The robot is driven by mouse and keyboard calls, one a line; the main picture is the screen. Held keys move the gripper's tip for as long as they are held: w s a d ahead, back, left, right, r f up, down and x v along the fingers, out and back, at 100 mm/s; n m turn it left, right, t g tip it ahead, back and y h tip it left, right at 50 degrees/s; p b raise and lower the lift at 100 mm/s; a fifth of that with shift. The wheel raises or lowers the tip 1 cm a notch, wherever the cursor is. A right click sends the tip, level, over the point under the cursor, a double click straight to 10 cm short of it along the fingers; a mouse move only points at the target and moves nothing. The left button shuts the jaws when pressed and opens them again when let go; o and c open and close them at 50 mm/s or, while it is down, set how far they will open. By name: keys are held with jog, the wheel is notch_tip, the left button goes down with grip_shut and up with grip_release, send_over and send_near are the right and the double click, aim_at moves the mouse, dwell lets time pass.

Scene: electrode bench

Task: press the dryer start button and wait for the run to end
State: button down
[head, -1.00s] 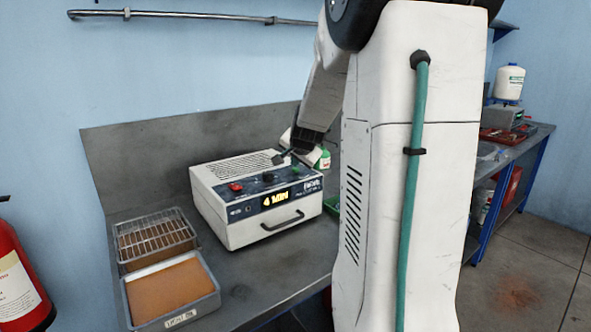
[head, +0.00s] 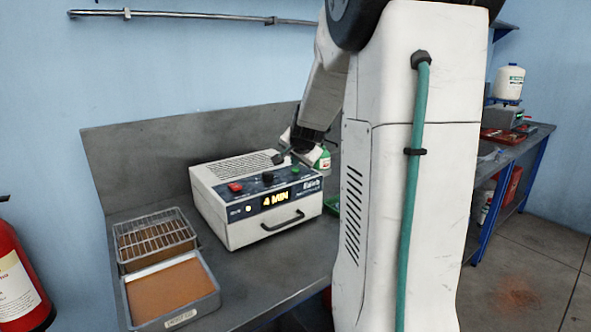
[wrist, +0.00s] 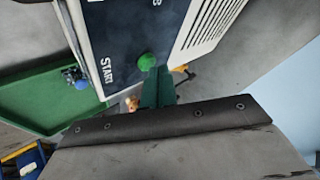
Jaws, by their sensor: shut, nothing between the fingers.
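The dryer (head: 228,233) is a white box on the steel bench, with a dark sloped panel on its front edge. The panel has a red button (head: 235,187), a black knob (head: 267,179) and a green button (head: 295,170). In the wrist view the green button (wrist: 147,60) sits beside the word START. My gripper (head: 279,158) is shut and empty above the panel. In the wrist view its tips (wrist: 158,72) are close to the green button; contact cannot be told.
A wire-rack tray (head: 155,240) and a tray of orange-brown material (head: 170,290) stand left of the dryer. A green tray (wrist: 40,100) lies beside the dryer. A red extinguisher (head: 18,270) is at far left. A green-labelled bottle (head: 323,160) stands behind my arm.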

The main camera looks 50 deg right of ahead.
jog(key=shift+r, duration=0.5)
jog(key=shift+r, duration=0.1)
notch_tip(320, 180, up, 5)
jog(key=shift+f, duration=0.1)
dwell(0.3)
dwell(0.8)
